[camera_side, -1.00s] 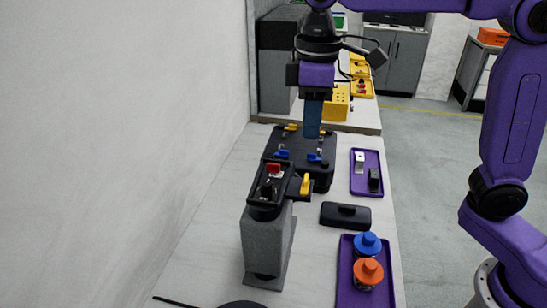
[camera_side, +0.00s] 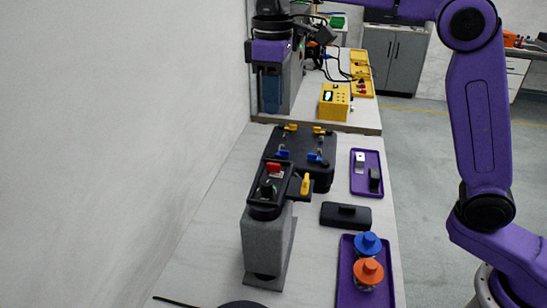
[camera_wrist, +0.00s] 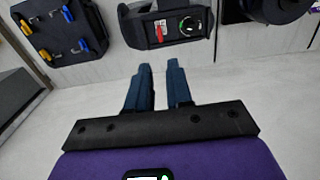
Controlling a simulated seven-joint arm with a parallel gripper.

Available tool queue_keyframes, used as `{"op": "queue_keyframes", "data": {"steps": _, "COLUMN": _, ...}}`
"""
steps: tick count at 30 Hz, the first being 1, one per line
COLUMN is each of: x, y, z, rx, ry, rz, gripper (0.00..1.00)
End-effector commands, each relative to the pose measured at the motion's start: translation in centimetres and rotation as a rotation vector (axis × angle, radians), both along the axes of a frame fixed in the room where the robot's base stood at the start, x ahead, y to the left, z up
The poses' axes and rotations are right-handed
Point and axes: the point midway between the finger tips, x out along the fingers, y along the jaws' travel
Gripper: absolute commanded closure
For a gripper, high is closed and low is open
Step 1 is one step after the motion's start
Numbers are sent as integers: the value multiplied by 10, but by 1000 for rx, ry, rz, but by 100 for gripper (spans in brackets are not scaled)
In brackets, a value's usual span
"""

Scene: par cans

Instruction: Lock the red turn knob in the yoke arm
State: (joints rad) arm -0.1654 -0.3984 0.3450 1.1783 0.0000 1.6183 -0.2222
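The red turn knob (camera_side: 273,168) sits on top of the black head (camera_side: 266,206), which I take for the yoke arm, on a grey stand (camera_side: 266,240). In the wrist view the red knob (camera_wrist: 159,30) shows as a small red lever at the upper middle, beside a round part with a green mark. My gripper (camera_side: 270,112) is high at the upper left in the side view, behind and apart from the knob. In the wrist view its two blue fingers (camera_wrist: 158,66) are parted with nothing between them. I cannot tell whether the knob is locked.
Behind the stand is a black plate (camera_side: 318,170) with blue and yellow clips. At the right are a purple tray (camera_side: 378,160) with small blocks, a black handled piece (camera_side: 346,214) and a purple tray (camera_side: 345,290) with blue and orange knobs. A wall runs along the left.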

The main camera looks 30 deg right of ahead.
Motion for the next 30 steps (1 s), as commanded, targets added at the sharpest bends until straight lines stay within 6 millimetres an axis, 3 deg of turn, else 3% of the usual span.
{"op": "queue_keyframes", "data": {"steps": 18, "x": 0, "y": -1, "z": -108, "rx": -2, "ry": 4, "rz": -1, "gripper": 80}}
{"op": "queue_keyframes", "data": {"steps": 24, "x": 0, "y": 0, "z": -132, "rx": 0, "ry": 1, "rz": 0, "gripper": 80}}
{"op": "queue_keyframes", "data": {"steps": 30, "x": 0, "y": 0, "z": -141, "rx": 1, "ry": -1, "rz": -1, "gripper": 80}}
